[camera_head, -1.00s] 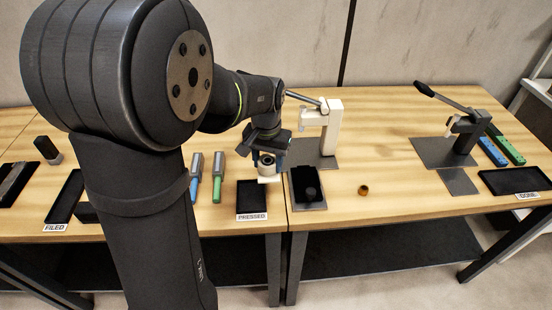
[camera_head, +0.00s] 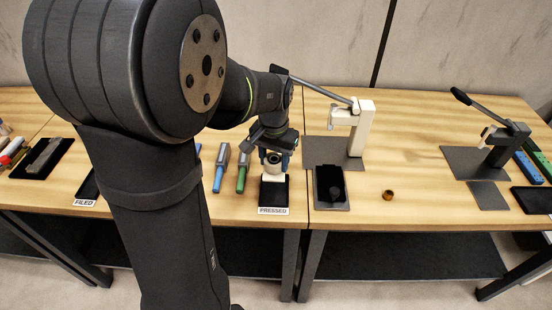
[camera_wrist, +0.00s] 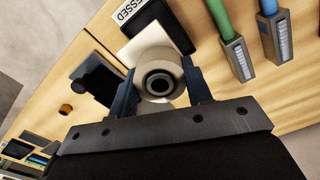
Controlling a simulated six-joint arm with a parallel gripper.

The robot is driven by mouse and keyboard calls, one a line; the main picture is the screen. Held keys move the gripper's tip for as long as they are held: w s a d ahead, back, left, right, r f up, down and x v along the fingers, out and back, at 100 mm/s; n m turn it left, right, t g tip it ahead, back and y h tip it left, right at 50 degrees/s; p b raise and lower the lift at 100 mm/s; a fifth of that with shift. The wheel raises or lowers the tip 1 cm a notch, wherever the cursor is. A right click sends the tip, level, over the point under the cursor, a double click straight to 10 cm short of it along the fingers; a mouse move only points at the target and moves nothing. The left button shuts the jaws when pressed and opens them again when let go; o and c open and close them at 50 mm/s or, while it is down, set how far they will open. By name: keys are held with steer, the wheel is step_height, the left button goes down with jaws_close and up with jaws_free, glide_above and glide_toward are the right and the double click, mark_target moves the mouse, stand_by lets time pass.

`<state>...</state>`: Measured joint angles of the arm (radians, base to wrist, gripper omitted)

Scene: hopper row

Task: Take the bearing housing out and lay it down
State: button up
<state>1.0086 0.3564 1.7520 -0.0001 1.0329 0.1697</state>
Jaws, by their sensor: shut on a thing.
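The bearing housing (camera_head: 273,171) is a cream cylinder on a square pale flange, with a dark-centred metal ring in its bore. In the wrist view the housing (camera_wrist: 152,62) sits between the two fingers of my gripper (camera_wrist: 160,90), which is shut on its sides. In the head view my gripper (camera_head: 273,157) holds it upright over the black tray labelled PRESSED (camera_head: 273,198). The tray also shows beyond the housing in the wrist view (camera_wrist: 178,35). I cannot tell whether the flange touches the tray floor.
Green (camera_head: 242,175) and blue (camera_head: 219,174) handled tools lie left of the tray. A cream lever press (camera_head: 363,125) stands behind right. A dark tray (camera_head: 324,201) with a black round part is right, then a brass ring (camera_head: 388,195). A dark press (camera_head: 508,146) stands far right.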

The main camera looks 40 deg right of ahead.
mark_target(274, 191)
steer(key=shift+f, duration=0.1)
steer(key=shift+f, duration=4.55)
steer(key=o, duration=1.3)
steer(key=shift+f, duration=0.1)
steer(key=shift+c, duration=0.2)
steer(key=shift+o, duration=0.2)
step_height(274, 191, up, 17)
steer(key=shift+r, duration=0.2)
step_height(274, 191, down, 17)
steer(key=shift+f, duration=0.15)
